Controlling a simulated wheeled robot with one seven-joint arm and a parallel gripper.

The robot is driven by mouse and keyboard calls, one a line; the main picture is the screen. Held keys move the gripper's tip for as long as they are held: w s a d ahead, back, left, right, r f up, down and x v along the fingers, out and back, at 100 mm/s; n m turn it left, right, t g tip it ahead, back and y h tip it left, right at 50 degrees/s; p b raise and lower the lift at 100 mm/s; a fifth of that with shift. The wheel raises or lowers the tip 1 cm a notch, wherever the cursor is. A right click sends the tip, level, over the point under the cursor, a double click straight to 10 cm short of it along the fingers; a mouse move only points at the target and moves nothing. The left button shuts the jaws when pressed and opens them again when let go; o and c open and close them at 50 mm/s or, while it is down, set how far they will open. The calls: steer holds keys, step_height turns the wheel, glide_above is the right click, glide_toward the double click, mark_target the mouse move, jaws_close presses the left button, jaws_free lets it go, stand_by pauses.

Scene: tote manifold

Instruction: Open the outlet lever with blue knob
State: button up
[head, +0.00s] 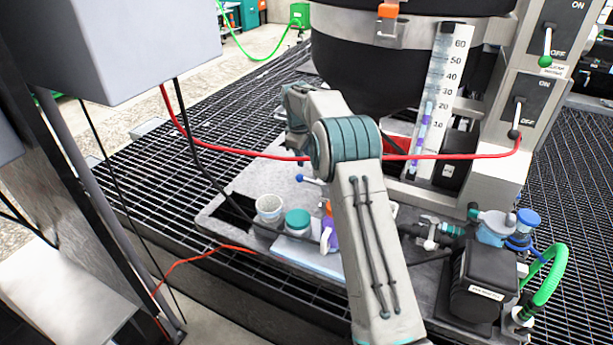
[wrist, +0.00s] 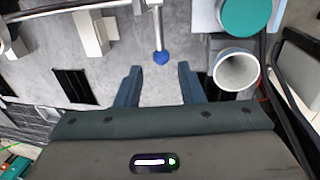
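The outlet lever with the blue knob (wrist: 161,58) shows in the wrist view as a thin metallic rod ending in a blue ball. In the head view its blue knob (head: 300,178) sticks out to the left, just beyond my arm. My gripper (wrist: 159,70) is open in the wrist view, its two fingers apart with nothing between them. The knob lies in line with the gap, just ahead of the fingertips. I see no contact. In the head view my arm hides the lever's other end, and the fingertips are hard to make out.
A white cup (head: 269,207) and a teal-lidded jar (head: 298,221) stand near the lever; the cup (wrist: 237,70) is right of my fingers in the wrist view. A large black vessel (head: 365,70) stands beyond.

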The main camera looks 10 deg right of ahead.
mark_target(307, 179)
steer(key=f, duration=0.3)
steer(key=w+f, duration=0.1)
steer(key=f, duration=0.2)
steer(key=d+f, duration=0.1)
steer(key=f, duration=0.3)
steer(key=shift+w+d, duration=0.1)
steer(key=shift+w, duration=0.2)
steer(key=shift+r, duration=0.1)
jaws_close()
